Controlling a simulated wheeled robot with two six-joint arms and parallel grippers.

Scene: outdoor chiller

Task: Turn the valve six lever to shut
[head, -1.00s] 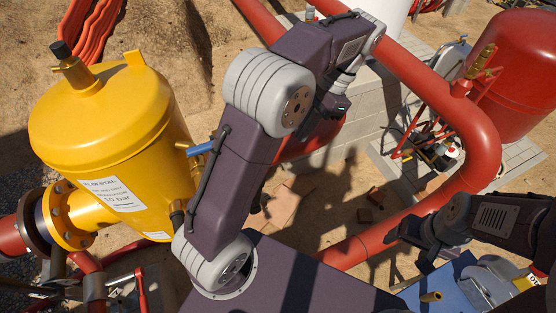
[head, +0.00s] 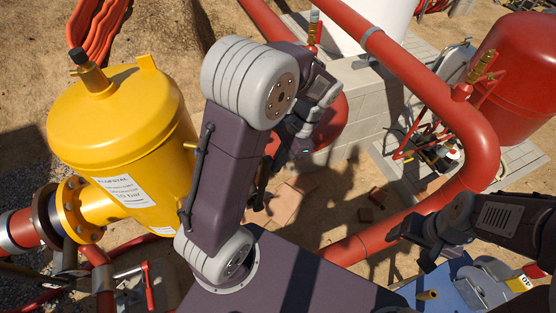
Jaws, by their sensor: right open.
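No lever in view carries a readable number six, so I cannot tell which is the valve six lever. A red lever handle (head: 149,286) stands upright at the lower left, below the yellow tank (head: 125,135). My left gripper (head: 268,178) hangs below the wrist, mostly hidden behind my own upper arm; its fingers cannot be made out. My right gripper (head: 408,243) is open and empty at the right, over the red pipe (head: 365,243), well away from the red lever.
A flanged pipe (head: 65,213) joins the yellow tank at left. A thick red pipe curves around the right side. A red tank (head: 515,75) stands at the far right, beside grey block paving. A blue box (head: 455,285) sits at the lower right. Sandy ground and loose bricks (head: 290,200) lie between.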

